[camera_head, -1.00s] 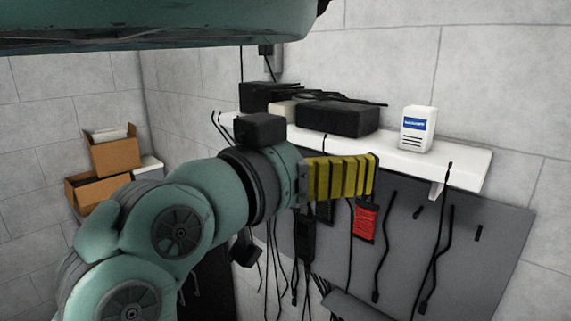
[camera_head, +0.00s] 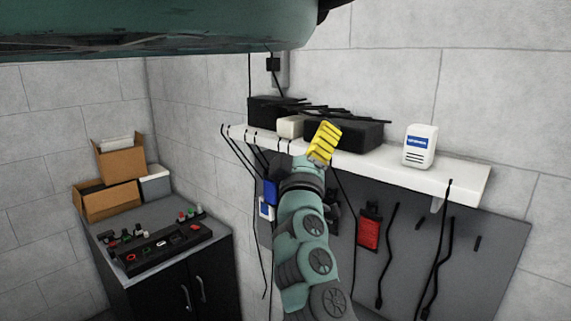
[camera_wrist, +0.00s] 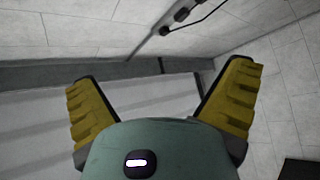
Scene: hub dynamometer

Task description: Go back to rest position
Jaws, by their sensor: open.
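My gripper (camera_head: 325,143) has yellow ribbed fingers and points upward in the head view, in front of the white wall shelf (camera_head: 460,178). In the wrist view my gripper (camera_wrist: 165,95) shows its two yellow fingers spread wide apart, with nothing between them. Behind the fingers are grey block wall and a dark beam. My arm rises from the bottom of the head view and hides part of the pegboard.
The shelf holds black boxes (camera_head: 345,134) and a white device (camera_head: 419,145). Cables and a red meter (camera_head: 369,229) hang on the grey pegboard (camera_head: 480,255). At left, a black cabinet (camera_head: 205,275) bears a control panel (camera_head: 160,248) and cardboard boxes (camera_head: 120,165).

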